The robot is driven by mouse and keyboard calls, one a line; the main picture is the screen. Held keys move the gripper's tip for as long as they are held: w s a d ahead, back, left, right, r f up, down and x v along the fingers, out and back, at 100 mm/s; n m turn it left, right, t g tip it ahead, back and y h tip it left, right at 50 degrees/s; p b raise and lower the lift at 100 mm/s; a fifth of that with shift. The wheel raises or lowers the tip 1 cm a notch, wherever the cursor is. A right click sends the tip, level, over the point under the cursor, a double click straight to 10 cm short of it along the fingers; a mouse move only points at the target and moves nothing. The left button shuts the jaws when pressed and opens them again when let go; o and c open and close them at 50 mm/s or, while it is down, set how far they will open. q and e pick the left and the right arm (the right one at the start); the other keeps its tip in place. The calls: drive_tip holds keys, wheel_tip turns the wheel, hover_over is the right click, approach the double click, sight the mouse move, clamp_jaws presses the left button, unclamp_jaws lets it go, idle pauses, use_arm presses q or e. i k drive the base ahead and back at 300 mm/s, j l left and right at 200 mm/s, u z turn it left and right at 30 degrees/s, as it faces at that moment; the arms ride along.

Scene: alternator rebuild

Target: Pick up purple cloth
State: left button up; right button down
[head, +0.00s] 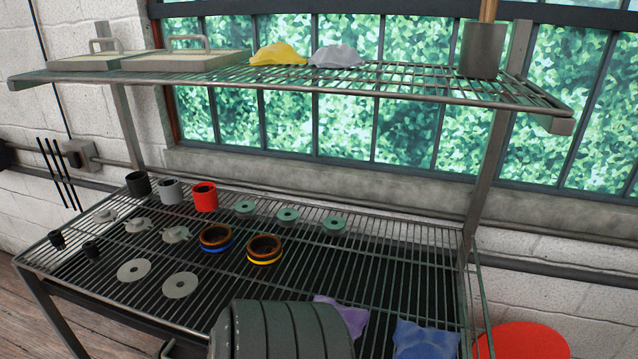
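The purple cloth (346,314) lies crumpled on the lower wire shelf (400,270), near its front and right of the picture's middle. A large dark ribbed cylinder (280,332) stands in front of its left part and hides some of it. A blue cloth (425,340) lies to its right, close beside it, cut off by the bottom edge of the picture. Neither of my grippers can be made out in the head view.
The upper wire shelf (400,84) holds yellow (278,54) and grey (338,56) cloths, two handled trays and a dark pot (482,50). Cups, rings and discs stand on the lower shelf's left and middle. A red round thing (525,342) is at lower right.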

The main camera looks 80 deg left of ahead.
sight(356, 318)
drive_tip(key=u, duration=2.1)
